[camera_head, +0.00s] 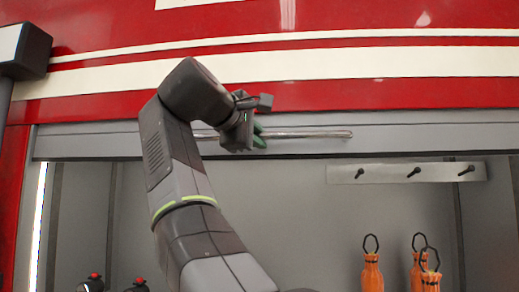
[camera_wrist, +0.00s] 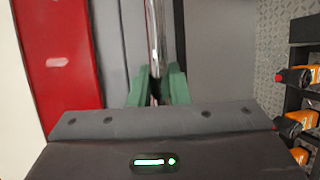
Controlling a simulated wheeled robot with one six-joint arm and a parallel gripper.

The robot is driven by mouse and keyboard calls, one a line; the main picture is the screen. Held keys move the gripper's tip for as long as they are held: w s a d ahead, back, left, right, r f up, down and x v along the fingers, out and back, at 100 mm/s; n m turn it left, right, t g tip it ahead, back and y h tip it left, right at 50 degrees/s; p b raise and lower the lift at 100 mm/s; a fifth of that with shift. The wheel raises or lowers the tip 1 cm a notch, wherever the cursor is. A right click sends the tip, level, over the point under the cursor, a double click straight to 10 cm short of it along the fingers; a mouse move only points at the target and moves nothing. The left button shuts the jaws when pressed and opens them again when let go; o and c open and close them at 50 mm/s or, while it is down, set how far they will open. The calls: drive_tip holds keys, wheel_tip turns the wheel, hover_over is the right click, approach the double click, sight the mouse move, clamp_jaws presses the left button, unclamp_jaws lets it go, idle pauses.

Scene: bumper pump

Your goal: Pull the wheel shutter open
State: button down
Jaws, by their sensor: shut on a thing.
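The wheel shutter (camera_head: 90,143) is a grey strip raised at the top of the compartment opening, under the red and white body panel. Its silver bar handle (camera_head: 310,134) runs across it and also shows in the wrist view (camera_wrist: 155,40). My gripper (camera_head: 258,136) is at the bar, with its green fingers on either side of it in the wrist view (camera_wrist: 158,90). It is shut on the bar. My wrist and arm hide the left part of the bar in the head view.
The compartment below is open. A metal hook rail (camera_head: 407,172) is on its back wall at right. Orange bottles with black loops (camera_head: 372,272) stand at the lower right, and dark bottles with red tops (camera_head: 94,284) at the lower left. A light strip (camera_head: 39,225) lines the left edge.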

drive_tip(key=shift+r, duration=0.5)
drive_tip(key=c, duration=1.4)
unclamp_jaws()
drive_tip(key=shift+o, duration=0.2)
drive_tip(key=shift+s, duration=0.15)
drive_tip(key=v, duration=1.3)
drive_tip(key=shift+s, duration=0.3)
drive_tip(key=shift+w+a+r, duration=0.1)
drive_tip(key=shift+a+r, duration=0.05)
drive_tip(key=shift+x, duration=6.9)
